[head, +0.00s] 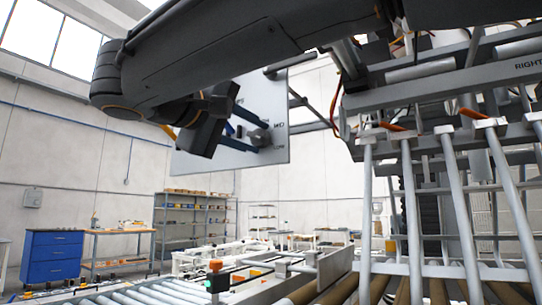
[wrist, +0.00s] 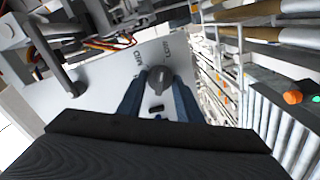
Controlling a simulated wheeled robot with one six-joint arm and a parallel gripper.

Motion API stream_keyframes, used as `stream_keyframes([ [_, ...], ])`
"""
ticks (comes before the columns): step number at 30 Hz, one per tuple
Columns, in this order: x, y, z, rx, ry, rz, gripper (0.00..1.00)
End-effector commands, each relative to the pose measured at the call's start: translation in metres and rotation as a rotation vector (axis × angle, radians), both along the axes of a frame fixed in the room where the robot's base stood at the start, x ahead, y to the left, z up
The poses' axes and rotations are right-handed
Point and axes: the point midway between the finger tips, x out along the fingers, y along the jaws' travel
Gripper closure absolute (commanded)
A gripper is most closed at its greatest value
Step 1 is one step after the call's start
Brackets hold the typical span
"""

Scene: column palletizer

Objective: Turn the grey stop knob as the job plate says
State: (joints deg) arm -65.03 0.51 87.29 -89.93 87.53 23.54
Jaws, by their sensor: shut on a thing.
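The grey stop knob (wrist: 160,78) sits on a pale panel (wrist: 110,85) and also shows in the head view (head: 259,136). My gripper (wrist: 160,90) has its two blue fingers on either side of the knob, shut on it. In the head view my gripper (head: 257,138) reaches the panel from the left. A small dark mark lies below the knob in the wrist view. I cannot make out a job plate's text.
A metal frame marked RIGHT (head: 527,65), with orange-tipped bars, stands close on the right. Roller conveyors (head: 150,295) run along the bottom. A blue cabinet (head: 52,256), a workbench (head: 120,245) and shelves (head: 195,222) stand far back on the left.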

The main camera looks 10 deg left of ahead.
Motion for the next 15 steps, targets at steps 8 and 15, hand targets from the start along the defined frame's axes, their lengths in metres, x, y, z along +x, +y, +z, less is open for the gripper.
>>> stream_keyframes([
  [8,0.0002,0.0003,-0.0014,0.071,-0.028,0.0,0.9],
  [15,-0.0001,0.0004,-0.0005,0.084,-0.034,0.0,0.9],
])
